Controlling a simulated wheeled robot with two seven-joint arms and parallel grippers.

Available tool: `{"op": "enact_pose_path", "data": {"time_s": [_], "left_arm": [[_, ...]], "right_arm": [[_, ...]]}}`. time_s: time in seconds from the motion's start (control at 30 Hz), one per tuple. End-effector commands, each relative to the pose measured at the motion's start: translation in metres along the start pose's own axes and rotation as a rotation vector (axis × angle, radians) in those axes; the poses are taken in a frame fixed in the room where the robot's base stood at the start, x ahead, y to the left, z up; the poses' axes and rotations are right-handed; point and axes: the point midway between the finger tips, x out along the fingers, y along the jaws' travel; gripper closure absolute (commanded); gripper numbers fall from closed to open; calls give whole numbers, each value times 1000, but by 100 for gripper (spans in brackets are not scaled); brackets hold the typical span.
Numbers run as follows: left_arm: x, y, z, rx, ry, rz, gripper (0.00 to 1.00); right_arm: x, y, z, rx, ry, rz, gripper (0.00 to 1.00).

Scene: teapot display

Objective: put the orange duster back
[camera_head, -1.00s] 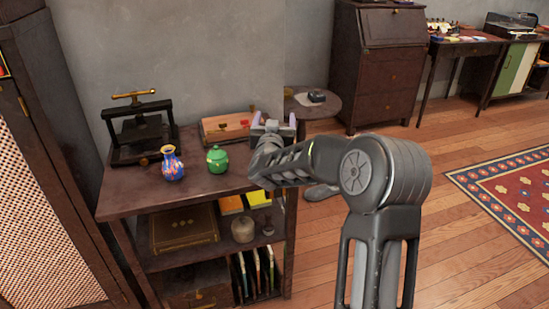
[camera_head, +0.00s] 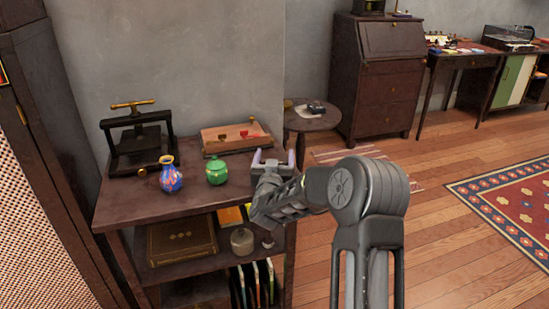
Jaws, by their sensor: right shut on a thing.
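My right gripper (camera_head: 273,158) is over the right end of the dark wooden shelf unit's top (camera_head: 150,205), to the right of a green lidded pot (camera_head: 217,171). Its two pale fingers point away from me with a gap between them. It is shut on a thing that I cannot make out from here. I cannot pick out an orange duster with certainty. An orange flat item (camera_head: 230,216) lies on the shelf below, partly hidden by my arm. My left gripper is out of view.
A blue patterned vase (camera_head: 171,178) stands left of the pot. Behind are a black press (camera_head: 140,145) and a shallow wooden box (camera_head: 225,142) with red items. A round side table (camera_head: 313,122) stands to the right. Clear top remains at the front left.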

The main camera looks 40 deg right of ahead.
Motion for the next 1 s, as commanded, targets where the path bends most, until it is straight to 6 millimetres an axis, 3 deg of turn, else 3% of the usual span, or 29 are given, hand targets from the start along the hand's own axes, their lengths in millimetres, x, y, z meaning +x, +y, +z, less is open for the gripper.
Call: {"op": "enact_pose_path", "data": {"time_s": [0.33, 0.37, 0.6, 1.0], "left_arm": [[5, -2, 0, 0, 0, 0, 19], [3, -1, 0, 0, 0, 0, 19], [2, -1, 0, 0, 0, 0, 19], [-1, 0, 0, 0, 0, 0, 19]], "right_arm": [[0, 0, 4, 1, 2, -1, 55], [0, 0, 2, 1, 1, -1, 21], [0, 0, 2, 0, 1, 0, 1], [-3, 0, -2, 0, 1, 0, 1]]}}
